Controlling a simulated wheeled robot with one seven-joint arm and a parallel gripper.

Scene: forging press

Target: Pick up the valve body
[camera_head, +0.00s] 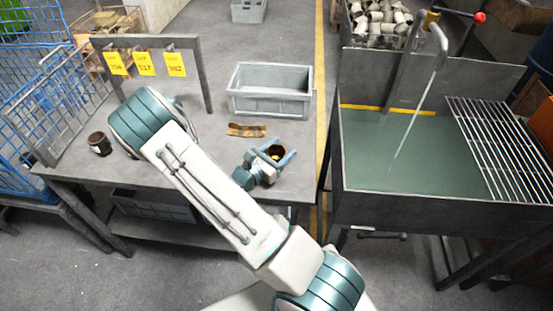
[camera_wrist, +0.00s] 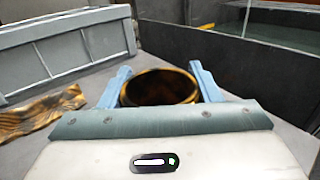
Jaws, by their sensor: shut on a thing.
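My gripper (camera_head: 279,158) is over the front right part of the grey table. Its two blue fingers are shut on the valve body, a dark brown, round, hollow piece (camera_head: 275,151) with an open top.
A grey crate (camera_head: 232,102) stands behind, with a flat brown piece (camera_head: 246,130) before it. A dark cup-like part (camera_head: 99,144) lies at the left, near the rack with yellow lot tags (camera_head: 145,64). A green-bottomed basin (camera_head: 400,192) stands at the right, beyond a gap.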

